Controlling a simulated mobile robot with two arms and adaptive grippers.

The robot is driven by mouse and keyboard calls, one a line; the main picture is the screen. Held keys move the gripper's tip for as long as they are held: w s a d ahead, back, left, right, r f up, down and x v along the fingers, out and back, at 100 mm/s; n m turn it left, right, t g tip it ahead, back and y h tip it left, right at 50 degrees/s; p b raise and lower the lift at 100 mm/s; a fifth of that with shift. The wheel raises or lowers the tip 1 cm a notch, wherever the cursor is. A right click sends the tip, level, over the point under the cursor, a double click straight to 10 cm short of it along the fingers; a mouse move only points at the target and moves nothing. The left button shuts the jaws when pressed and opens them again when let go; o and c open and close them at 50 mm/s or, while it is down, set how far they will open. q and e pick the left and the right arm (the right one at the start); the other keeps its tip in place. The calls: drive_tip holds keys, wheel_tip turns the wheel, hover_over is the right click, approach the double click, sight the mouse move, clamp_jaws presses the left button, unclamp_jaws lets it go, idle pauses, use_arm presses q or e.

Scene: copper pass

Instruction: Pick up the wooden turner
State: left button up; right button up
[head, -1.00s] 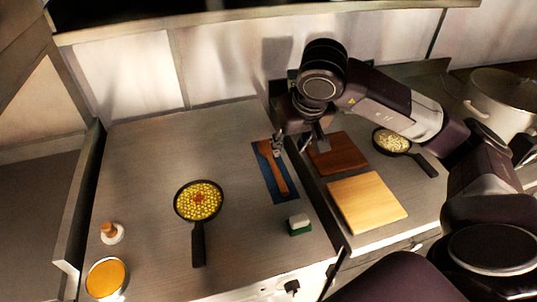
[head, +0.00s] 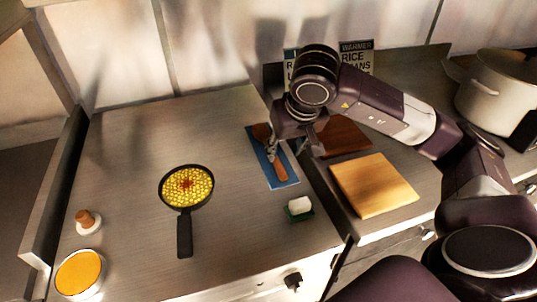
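The wooden turner (head: 280,172) lies on a blue mat (head: 286,183) on the steel counter, its broad end at the back and its handle toward the front. My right gripper (head: 271,151) reaches down from the right, its fingertips at the turner's middle. The fingers cover part of the turner there. They are too small to tell whether they are open or closed around it. The turner appears to rest on the mat. My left gripper is not in view.
A pan of yellow food (head: 187,188) stands left of the mat. A green-and-white block (head: 299,208) sits in front. Right are a dark board (head: 345,138), a light board (head: 375,184) and a large pot (head: 492,104). A wooden-knobbed object (head: 87,221) and an orange-filled bowl (head: 79,273) stand at left.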

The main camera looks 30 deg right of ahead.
sight(278, 163)
drive_tip(key=p+x, duration=0.2)
drive_tip(key=x, duration=0.5)
drive_tip(key=shift+w+r, duration=0.15)
drive_tip(key=shift+w+f, duration=0.25)
drive_tip(key=shift+f, duration=0.25)
clamp_jaws()
